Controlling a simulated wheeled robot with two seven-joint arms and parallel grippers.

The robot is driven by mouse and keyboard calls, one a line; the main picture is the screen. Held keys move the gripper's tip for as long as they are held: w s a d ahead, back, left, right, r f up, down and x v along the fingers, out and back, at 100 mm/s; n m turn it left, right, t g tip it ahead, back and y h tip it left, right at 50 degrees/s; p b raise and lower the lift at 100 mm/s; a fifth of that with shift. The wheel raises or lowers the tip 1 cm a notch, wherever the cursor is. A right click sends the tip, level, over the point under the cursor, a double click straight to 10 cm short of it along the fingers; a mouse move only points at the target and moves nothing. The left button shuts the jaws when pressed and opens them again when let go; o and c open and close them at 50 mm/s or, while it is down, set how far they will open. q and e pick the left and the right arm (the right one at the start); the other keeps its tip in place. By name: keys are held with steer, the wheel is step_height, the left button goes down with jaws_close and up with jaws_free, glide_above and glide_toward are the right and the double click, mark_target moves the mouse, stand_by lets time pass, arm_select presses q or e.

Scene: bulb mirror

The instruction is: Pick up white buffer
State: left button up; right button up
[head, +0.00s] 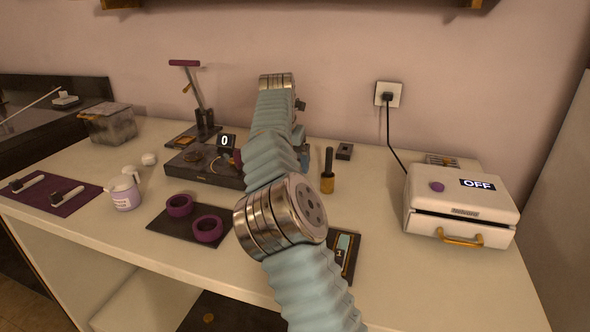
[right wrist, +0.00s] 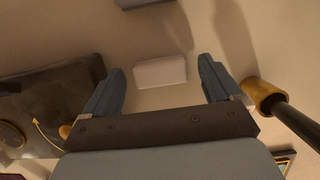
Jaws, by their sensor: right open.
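The white buffer (right wrist: 160,72) is a small pale block with rounded edges, lying on the worktop in the right wrist view. My right gripper (right wrist: 162,67) is open and empty, with one finger on each side of the buffer in the picture. I see gaps between the fingers and the buffer; the height above it is hard to tell. In the head view my arm hides the buffer and most of the gripper. My left gripper is not in view.
A black-handled tool with a brass end (right wrist: 262,94) stands close to the right finger; it also shows in the head view (head: 328,172). A dark block (head: 344,151) stands behind. A dark tray (head: 205,172) is left of the gripper. A white machine (head: 462,205) stands right.

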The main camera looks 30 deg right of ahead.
steer(key=c, duration=1.1)
steer(key=shift+r, duration=0.15)
steer(key=shift+r, duration=0.25)
step_height(320, 180, up, 3)
steer(key=shift+f, duration=0.2)
steer(key=s+a+r+b, duration=0.2)
steer(key=s+a+r, duration=0.7)
steer(key=s, duration=0.1)
steer(key=shift+a+r, duration=0.35)
steer(key=shift+a, duration=0.05)
